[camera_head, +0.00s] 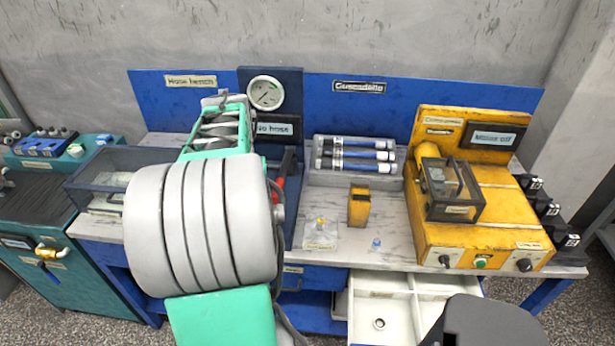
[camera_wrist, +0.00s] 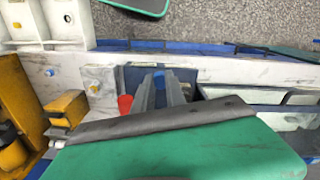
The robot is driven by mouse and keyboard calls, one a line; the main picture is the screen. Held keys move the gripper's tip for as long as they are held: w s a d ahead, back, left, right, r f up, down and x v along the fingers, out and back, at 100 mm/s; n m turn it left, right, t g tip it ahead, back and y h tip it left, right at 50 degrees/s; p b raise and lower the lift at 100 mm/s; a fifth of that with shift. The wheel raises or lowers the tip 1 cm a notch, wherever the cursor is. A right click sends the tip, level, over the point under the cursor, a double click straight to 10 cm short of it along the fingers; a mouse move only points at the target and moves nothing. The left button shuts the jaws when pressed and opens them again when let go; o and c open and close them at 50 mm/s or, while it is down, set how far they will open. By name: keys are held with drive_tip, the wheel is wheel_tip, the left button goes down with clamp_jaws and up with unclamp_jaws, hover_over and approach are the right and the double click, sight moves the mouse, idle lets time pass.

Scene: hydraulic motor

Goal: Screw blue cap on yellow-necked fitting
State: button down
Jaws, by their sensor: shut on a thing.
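The small blue cap (camera_head: 376,243) lies on the grey bench top, left of the yellow machine; it also shows in the wrist view (camera_wrist: 50,72). The yellow-necked fitting (camera_head: 320,224) stands upright on a pale square block (camera_head: 319,238), left of the cap and apart from it. In the head view my gripper is hidden behind my arm. In the wrist view my gripper's grey fingers (camera_wrist: 159,90) show beyond my dark and green hand part, over the dark blue tray. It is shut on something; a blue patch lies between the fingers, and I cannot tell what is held.
A yellow block (camera_head: 358,205) stands behind the cap. A red-handled item (camera_head: 278,189) is near the dark blue tray (camera_head: 289,220). Blue-capped tubes (camera_head: 356,155) lie in a rack. The yellow machine (camera_head: 486,215) bounds the right. An open white drawer (camera_head: 383,318) juts out in front.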

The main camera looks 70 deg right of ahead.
drive_tip(key=s+d+m+p, duration=0.3)
drive_tip(key=s+d+m, duration=0.15)
drive_tip(key=s, duration=0.65)
drive_tip(key=m, duration=1.1)
hover_over(320, 220)
wheel_tip(320, 220, down, 3)
drive_tip(key=shift+n, duration=0.25)
drive_tip(key=shift+s+d+f+b, duration=0.15)
drive_tip(key=shift+f+b, duration=0.55)
drive_tip(key=shift+f, duration=0.55)
drive_tip(key=shift+d+f+b, duration=0.15)
drive_tip(key=shift+f+b, duration=0.55)
drive_tip(key=shift+f, duration=0.55)
drive_tip(key=shift+a+r, duration=0.1)
drive_tip(key=shift+f, duration=0.45)
drive_tip(key=m, duration=0.5)
drive_tip(key=shift+a+f+m, duration=0.1)
drive_tip(key=shift+f+m, duration=0.05)
drive_tip(key=shift+m, duration=0.25)
